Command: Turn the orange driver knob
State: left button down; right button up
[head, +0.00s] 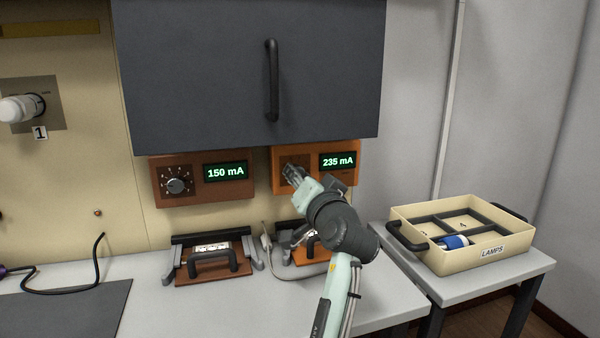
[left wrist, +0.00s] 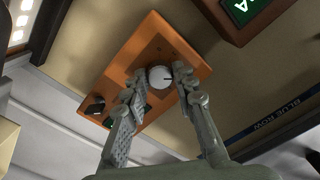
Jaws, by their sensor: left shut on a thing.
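The orange driver box (head: 352,178) is mounted under the dark cabinet, and its display reads 235 mA. Its knob is hidden behind my gripper in the head view. In the left wrist view the round light-grey knob (left wrist: 160,77) shows on the orange panel (left wrist: 182,50), with a short dark pointer line. My left gripper (head: 292,172) reaches up to the driver's front from below. In the left wrist view its two fingers (left wrist: 157,80) are shut on the knob, one on each side. My right gripper is not in view.
A browner driver (head: 240,188) reading 150 mA hangs to the left. Fixtures with black handles (head: 213,262) stand on the bench below. A cream LAMPS tray (head: 430,259) with a blue-and-white lamp (head: 453,241) sits on a side table at the right. The cabinet (head: 200,75) overhangs the drivers.

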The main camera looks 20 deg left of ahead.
pick_arm(q)
jog(key=shift+m, duration=0.5)
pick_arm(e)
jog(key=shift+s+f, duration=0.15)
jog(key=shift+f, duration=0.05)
pick_arm(q)
jog(key=c, duration=1.2)
grip_release()
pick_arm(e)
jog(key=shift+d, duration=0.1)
